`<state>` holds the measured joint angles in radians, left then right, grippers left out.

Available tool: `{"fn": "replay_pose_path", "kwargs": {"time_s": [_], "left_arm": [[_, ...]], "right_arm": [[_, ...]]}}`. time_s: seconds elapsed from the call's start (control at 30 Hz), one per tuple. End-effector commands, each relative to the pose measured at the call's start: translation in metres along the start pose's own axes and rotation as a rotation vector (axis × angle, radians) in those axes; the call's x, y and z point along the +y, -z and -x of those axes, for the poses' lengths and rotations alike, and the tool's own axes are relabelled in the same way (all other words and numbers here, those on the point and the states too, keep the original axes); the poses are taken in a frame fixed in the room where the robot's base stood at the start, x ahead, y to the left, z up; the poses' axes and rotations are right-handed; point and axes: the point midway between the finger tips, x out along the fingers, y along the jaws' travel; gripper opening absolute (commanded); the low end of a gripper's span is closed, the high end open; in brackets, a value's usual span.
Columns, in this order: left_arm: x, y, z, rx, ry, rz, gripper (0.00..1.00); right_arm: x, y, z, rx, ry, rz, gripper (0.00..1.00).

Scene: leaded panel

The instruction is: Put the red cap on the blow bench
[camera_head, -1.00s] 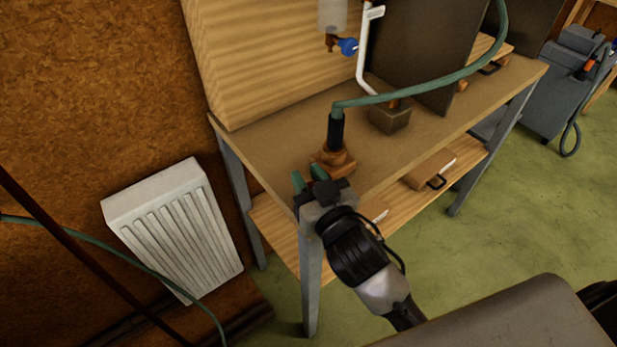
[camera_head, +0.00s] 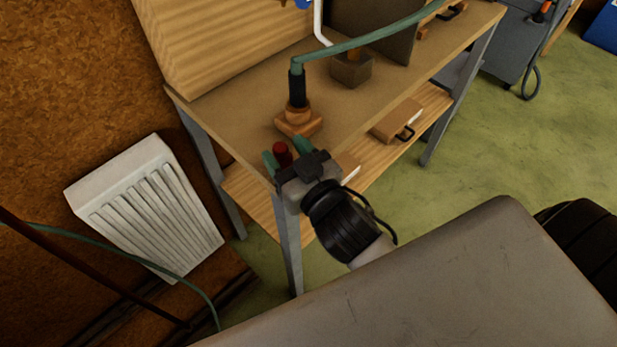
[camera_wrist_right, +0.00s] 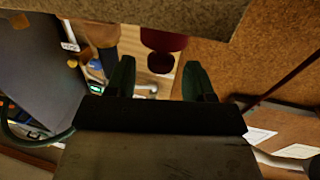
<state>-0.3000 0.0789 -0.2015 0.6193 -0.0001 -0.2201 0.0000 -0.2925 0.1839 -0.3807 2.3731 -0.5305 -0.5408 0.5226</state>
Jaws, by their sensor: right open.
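The red cap (camera_head: 283,153) is a small dark red piece at the near left corner of the blow bench (camera_head: 225,110), a brown-topped table with grey legs. My right gripper (camera_head: 283,148) is open at this corner, its green fingers showing on either side of the cap. In the right wrist view the red cap (camera_wrist_right: 163,40) shows in line with the gap between the open fingers (camera_wrist_right: 158,60), mostly beyond their tips. I cannot tell whether the fingers touch it, or whether it rests on the bench top. My left gripper is not in view.
A wooden holder (camera_head: 298,122) with a black-handled torch and green hose stands just behind the cap. A block (camera_head: 351,70) and dark panel stand farther back. A lower shelf (camera_head: 250,197) holds a wooden box (camera_head: 398,120). A white radiator (camera_head: 150,205) is on the left.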

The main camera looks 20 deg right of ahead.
Motion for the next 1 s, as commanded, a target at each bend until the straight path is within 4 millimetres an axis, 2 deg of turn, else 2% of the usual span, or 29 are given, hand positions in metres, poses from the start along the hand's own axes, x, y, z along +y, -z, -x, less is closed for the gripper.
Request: {"fn": "replay_pose_path", "kwargs": {"time_s": [0.1,0.27,0.3,0.4,0.67,0.93,1.0], "left_arm": [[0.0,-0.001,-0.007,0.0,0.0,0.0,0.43],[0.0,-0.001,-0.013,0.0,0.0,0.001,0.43],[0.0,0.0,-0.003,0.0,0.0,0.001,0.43],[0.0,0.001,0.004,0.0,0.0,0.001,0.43],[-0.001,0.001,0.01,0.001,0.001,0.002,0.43],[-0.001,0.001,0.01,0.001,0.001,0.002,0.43],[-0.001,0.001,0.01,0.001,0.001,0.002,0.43]], "right_arm": [[0.0,-0.003,0.026,-0.003,0.0,-0.003,0.53],[0.0,-0.002,0.055,-0.003,-0.001,-0.002,0.53],[0.0,0.003,0.058,-0.006,-0.003,-0.004,0.53],[0.001,0.002,0.066,-0.004,-0.004,-0.003,0.53],[0.0,0.001,0.079,-0.001,-0.002,-0.001,0.53],[0.0,-0.001,0.08,-0.001,0.0,0.0,0.53],[-0.001,-0.008,0.078,-0.016,0.002,0.003,0.53]]}}
